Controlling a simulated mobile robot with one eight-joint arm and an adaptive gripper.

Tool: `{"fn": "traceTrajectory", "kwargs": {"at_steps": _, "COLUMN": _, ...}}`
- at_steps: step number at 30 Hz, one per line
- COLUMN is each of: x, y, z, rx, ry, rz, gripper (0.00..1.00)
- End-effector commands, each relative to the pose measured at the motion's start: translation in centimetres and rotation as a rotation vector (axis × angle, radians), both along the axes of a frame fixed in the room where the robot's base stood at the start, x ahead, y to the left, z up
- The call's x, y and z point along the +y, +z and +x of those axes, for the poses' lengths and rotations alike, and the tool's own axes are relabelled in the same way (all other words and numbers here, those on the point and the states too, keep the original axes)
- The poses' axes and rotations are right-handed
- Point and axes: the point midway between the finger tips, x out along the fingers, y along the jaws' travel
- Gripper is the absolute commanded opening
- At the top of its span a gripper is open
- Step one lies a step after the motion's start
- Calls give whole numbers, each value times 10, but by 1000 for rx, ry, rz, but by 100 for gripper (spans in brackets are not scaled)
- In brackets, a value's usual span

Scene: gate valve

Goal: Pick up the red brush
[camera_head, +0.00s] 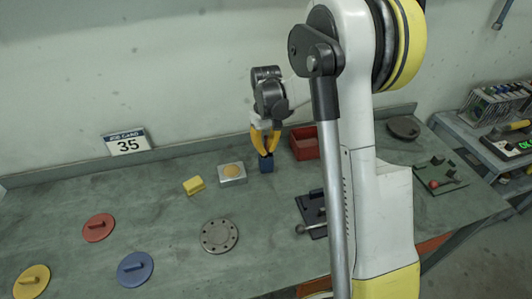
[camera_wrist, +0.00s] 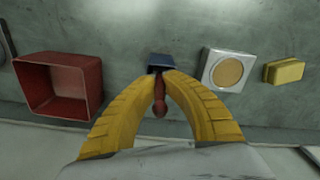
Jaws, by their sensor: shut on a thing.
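My gripper (camera_head: 267,152) is over the bench with its yellow fingers pointing down. In the wrist view the fingertips (camera_wrist: 161,74) are closed on the brush. Its red handle with a rounded end (camera_wrist: 159,106) shows between the fingers, and a dark blue block (camera_wrist: 160,60) sits at the fingertips. In the head view the blue block (camera_head: 266,164) shows just below the fingertips, and the red handle is hidden. I cannot tell whether the block touches the bench.
A red open bin (camera_head: 305,146) stands just right of my gripper. A silver block with a tan disc (camera_head: 232,173) and a yellow block (camera_head: 194,186) lie to its left. A round metal flange (camera_head: 219,236) and coloured lids lie nearer on the green bench (camera_head: 180,220).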

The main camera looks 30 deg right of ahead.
Motion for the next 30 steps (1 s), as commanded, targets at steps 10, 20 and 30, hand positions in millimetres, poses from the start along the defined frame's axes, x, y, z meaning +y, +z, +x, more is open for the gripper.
{"fn": "traceTrajectory", "kwargs": {"at_steps": 10, "x": 0, "y": 14, "z": 0, "rx": 0, "ry": 0, "rz": 0, "gripper": 0}}
{"fn": "traceTrajectory", "kwargs": {"at_steps": 20, "x": 0, "y": 82, "z": 0, "rx": 0, "ry": 0, "rz": 0, "gripper": 0}}
{"fn": "traceTrajectory", "kwargs": {"at_steps": 30, "x": 0, "y": 100, "z": 0, "rx": 0, "ry": -1, "rz": 0, "gripper": 0}}
